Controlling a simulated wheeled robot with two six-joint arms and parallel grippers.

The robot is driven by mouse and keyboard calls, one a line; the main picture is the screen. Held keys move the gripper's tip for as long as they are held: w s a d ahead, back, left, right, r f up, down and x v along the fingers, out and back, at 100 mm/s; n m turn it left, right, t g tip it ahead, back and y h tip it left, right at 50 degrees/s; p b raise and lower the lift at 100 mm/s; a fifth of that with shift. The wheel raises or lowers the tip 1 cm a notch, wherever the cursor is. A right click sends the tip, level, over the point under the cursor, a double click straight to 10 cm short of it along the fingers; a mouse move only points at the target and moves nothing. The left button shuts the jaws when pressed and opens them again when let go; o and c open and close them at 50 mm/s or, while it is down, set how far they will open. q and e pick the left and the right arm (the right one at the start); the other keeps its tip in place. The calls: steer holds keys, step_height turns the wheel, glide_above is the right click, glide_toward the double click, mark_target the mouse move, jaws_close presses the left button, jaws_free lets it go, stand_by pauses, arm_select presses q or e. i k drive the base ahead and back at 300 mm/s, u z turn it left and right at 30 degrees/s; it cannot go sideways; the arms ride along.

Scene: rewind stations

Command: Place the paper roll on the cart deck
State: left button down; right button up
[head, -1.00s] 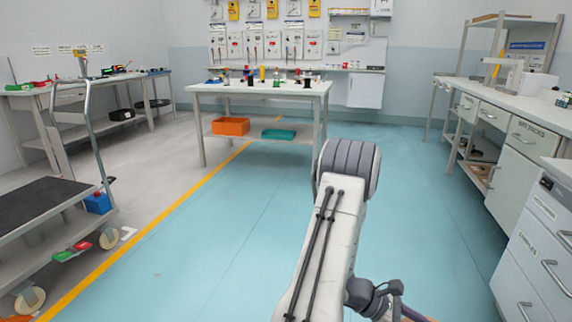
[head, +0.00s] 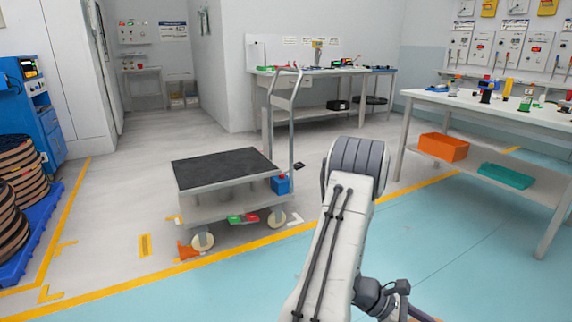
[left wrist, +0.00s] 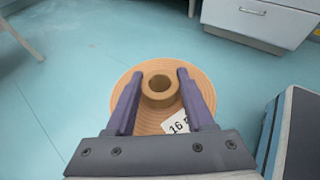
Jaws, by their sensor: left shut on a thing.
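The paper roll (left wrist: 150,122) is a tan disc with a raised hollow core and a white label reading "16", seen from above in the left wrist view. My left gripper (left wrist: 160,84) has one finger on each side of the core and is shut on it. The cart (head: 230,208) stands left of centre in the head view. Its deck (head: 225,168) has a flat black top with nothing on it, and its upright handle is at the right end. My right gripper is out of sight.
A yellow floor line (head: 230,250) runs in front of the cart. A blue pallet (head: 32,238) with stacked brown rolls is at the left. A workbench (head: 500,107) with an orange bin (head: 443,147) stands right. Blue floor between is clear.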

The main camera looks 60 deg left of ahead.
mark_target(198, 169)
steer(key=u, duration=0.85)
steer(key=i, duration=1.85)
steer(key=u, duration=1.25)
steer(key=i, duration=1.7)
steer(key=u, duration=0.95)
steer(key=i, duration=0.25)
steer(key=u, duration=0.2)
